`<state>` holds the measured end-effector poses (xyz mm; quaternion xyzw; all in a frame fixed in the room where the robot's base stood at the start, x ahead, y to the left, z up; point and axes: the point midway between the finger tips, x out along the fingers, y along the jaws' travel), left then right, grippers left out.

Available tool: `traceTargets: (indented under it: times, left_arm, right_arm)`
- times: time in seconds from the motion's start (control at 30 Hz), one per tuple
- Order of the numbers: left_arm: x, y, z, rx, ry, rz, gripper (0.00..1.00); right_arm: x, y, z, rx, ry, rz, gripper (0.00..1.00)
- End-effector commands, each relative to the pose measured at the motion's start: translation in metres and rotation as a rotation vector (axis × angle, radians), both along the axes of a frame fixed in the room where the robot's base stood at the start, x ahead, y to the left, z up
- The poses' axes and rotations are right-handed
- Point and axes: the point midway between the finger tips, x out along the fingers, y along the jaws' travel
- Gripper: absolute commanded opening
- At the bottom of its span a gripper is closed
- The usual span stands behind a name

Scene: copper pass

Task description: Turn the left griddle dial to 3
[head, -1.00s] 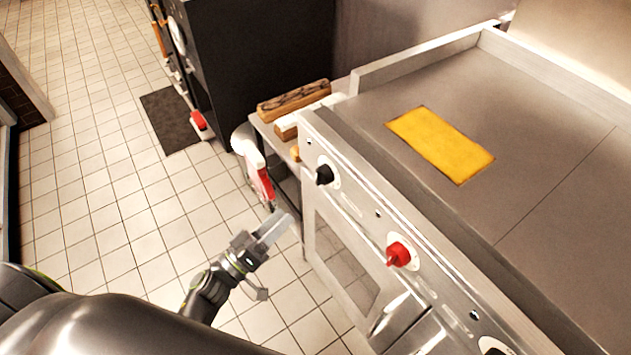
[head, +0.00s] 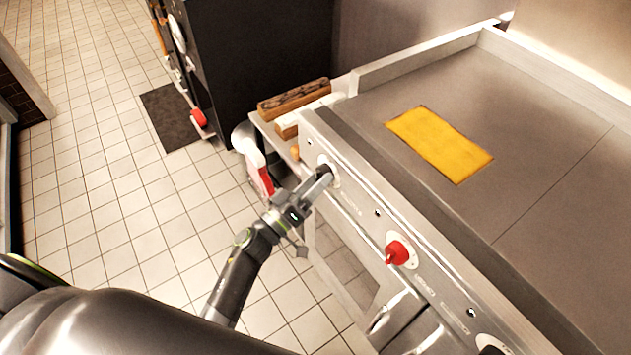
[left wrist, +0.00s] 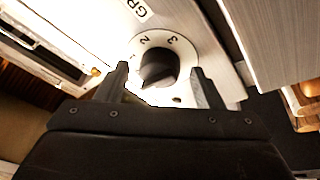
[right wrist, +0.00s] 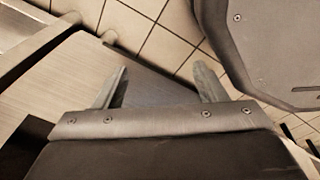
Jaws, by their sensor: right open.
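The left griddle dial is a black knob (left wrist: 158,66) on a white disc with the figures 2 and 3 in the left wrist view. I cannot tell for sure which figure its pointer faces. In the head view the dial (head: 326,169) sits at the left end of the griddle's front panel, partly hidden by my left gripper (head: 319,184). In the left wrist view my left gripper (left wrist: 160,72) is open, one finger on each side of the knob, with gaps showing. My right gripper (right wrist: 161,70) is open and empty in the right wrist view.
A red dial (head: 398,253) sits further right on the panel (head: 360,208). A yellow slab (head: 440,145) lies on the griddle top (head: 530,130). A red-and-white bottle (head: 254,160) and wooden blocks (head: 293,99) are by the griddle's left end. Tiled floor is open at left.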

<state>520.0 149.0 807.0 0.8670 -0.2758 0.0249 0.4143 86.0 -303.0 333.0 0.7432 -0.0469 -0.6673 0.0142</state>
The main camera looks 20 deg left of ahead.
Motion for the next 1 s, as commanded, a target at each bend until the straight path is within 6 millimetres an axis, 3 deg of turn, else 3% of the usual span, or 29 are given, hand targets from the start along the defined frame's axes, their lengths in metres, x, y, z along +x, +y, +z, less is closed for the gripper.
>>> traceTargets:
  times: [0.03,0.33,0.67,1.0]
  left_arm:
    - [-0.0002,0.0001,-0.0001,0.000,0.000,0.000,0.55]
    - [-0.0004,0.0003,-0.0002,0.000,0.000,0.000,0.17]
    - [0.0000,0.0011,-0.0003,0.043,-0.033,0.000,0.17]
    - [0.0015,0.0031,-0.0008,0.236,-0.182,-0.001,0.17]
  right_arm:
    - [-0.0002,-0.0012,0.0001,-0.001,0.000,0.001,0.65]
    - [-0.0004,-0.0046,0.0004,-0.006,0.000,0.001,0.65]
    - [-0.0007,-0.0045,0.0020,-0.005,0.000,0.001,0.65]
    - [-0.0011,-0.0043,0.0080,-0.005,0.000,0.001,0.65]
